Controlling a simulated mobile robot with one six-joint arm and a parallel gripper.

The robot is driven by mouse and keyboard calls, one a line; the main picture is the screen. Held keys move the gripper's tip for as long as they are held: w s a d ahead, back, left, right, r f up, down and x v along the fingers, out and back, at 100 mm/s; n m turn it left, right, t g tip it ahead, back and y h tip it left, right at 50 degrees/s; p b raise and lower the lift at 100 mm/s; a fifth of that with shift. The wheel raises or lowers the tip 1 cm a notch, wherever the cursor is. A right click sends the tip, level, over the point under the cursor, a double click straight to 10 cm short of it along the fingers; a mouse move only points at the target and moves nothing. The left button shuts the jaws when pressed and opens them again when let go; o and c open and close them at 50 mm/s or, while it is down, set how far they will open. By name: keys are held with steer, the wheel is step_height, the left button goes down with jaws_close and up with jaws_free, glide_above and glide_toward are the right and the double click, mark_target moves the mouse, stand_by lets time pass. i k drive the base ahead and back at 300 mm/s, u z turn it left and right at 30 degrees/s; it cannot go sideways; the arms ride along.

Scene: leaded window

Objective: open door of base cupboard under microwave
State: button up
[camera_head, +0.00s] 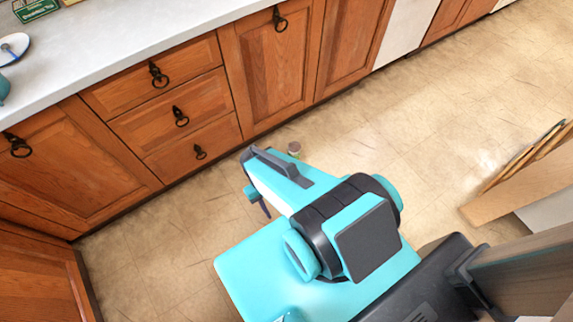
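No microwave shows in this view, so I cannot tell which cupboard is under it. A wooden base cupboard door (268,65) with a dark ring handle (280,19) is shut at the upper middle. Another shut door (65,165) with a ring handle (17,146) is at the left. A third door (345,40) right of the middle one is also shut. My arm is folded above the floor in front of the cupboards. What seems to be my gripper (260,200) is partly hidden by the arm, apart from every door and handle; its opening cannot be made out.
A stack of drawers (175,108) with ring handles lies between the doors. A pale worktop (110,48) runs above, with a plate (14,47) at the left. A wooden piece (520,180) stands right; floor between is clear.

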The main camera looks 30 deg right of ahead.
mark_target(353, 31)
steer(key=z, duration=0.05)
steer(key=k, duration=1)
steer(key=z, duration=0.5)
steer(key=i, duration=0.5)
steer(key=u, duration=0.05)
